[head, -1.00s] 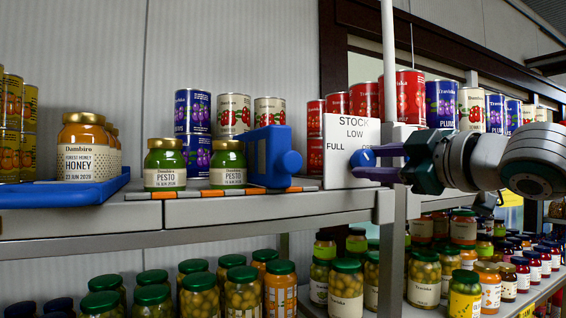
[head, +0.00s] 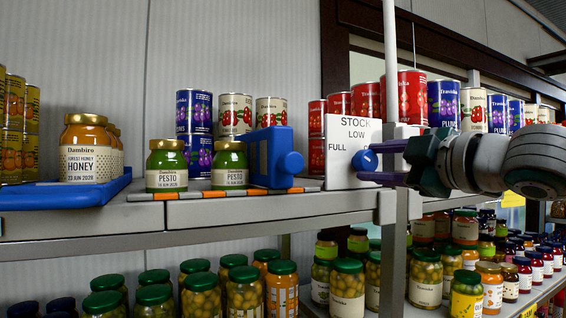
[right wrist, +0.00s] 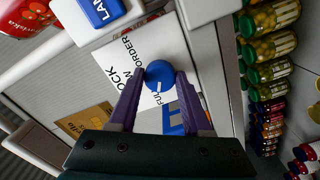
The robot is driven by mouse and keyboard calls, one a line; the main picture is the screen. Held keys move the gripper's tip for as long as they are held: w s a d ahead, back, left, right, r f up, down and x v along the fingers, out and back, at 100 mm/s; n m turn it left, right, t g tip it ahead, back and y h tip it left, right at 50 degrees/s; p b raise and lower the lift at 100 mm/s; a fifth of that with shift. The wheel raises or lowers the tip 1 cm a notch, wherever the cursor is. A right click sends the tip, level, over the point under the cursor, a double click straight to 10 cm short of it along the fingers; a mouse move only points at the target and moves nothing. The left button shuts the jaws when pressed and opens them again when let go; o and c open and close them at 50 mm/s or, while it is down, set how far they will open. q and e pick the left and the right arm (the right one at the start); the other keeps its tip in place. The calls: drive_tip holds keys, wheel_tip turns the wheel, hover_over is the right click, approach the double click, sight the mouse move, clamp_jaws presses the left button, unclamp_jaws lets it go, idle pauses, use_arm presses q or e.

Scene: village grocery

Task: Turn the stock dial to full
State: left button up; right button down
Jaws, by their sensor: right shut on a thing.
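The stock dial is a blue round knob (head: 364,160) on a white sign (head: 347,143) lettered STOCK, with LOW above the knob and FULL to its left. In the right wrist view the knob (right wrist: 159,75) has a white pointer mark, and the sign (right wrist: 118,68) also shows the word ORDER, partly covered. My right gripper (head: 376,162) comes in from the right and is shut on the knob, one purple finger on each side of it. In the right wrist view the fingers (right wrist: 160,92) flank the knob. My left gripper is not in view.
A blue holder (head: 268,158) stands left of the sign. Pesto jars (head: 229,167), a honey jar (head: 84,150) on a blue tray (head: 60,196) and stacked cans stand on the same shelf. Many jars fill the lower shelf.

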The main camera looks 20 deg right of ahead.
drive_tip(key=shift+c, duration=1.7)
unclamp_jaws()
drive_tip(key=shift+s, duration=0.1)
drive_tip(key=shift+s+d+f+b, duration=0.15)
drive_tip(key=shift+s+b, duration=0.1)
drive_tip(key=shift+b, duration=0.15)
drive_tip(key=s+b, duration=0.4)
drive_tip(key=s, duration=0.5)
drive_tip(key=shift+d+b, duration=0.25)
drive_tip(key=shift+b, duration=0.05)
drive_tip(key=shift+s, duration=0.1)
